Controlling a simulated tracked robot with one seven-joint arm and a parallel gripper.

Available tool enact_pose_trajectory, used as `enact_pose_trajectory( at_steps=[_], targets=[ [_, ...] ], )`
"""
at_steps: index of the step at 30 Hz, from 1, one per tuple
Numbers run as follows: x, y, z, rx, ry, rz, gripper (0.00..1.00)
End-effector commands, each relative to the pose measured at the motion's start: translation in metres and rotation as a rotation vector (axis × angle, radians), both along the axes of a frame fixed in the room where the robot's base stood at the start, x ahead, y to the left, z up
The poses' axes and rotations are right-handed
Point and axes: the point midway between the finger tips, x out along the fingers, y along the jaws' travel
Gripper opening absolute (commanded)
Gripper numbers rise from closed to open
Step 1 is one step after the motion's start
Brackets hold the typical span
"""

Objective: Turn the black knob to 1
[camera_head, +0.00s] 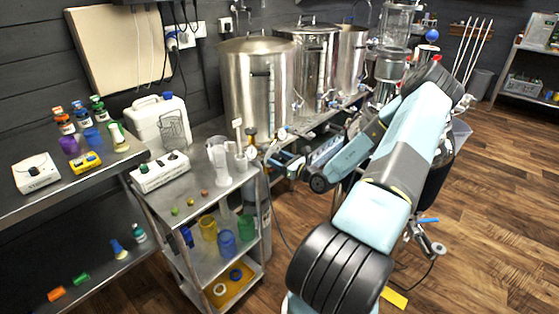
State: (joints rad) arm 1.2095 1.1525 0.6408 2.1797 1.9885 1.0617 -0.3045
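I cannot make out the black knob or its markings for certain. A white box (160,172) with small dark and green spots on top lies on the steel cart's top; the spots are too small to read. A white device (36,173) with dark lettering on its front sits on the left bench. My arm reaches up from the bottom and folds back down to the left. My gripper (274,158) seems to be at its far end, in front of the steel pots and right of the cart. Its fingers are too small and cluttered to read.
The steel cart (203,180) holds clear cylinders (217,160) on top and coloured cups below. A white canister (160,123) stands behind the white box. Steel pots (257,85) with valves and hoses stand in a row at the back. Wooden floor is open at right.

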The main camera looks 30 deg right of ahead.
Motion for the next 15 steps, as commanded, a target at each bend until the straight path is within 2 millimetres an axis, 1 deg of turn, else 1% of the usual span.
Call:
enact_pose_trajectory(
  at_steps=[1,2,15],
  targets=[
    [-0.0001,0.0,0.0,0.0,0.0,0.0,0.59],
    [-0.0001,0.0,0.0,0.0,0.0,0.0,0.57],
    [-0.0003,0.0,0.0001,0.0,0.0,0.0,0.14]
  ],
)
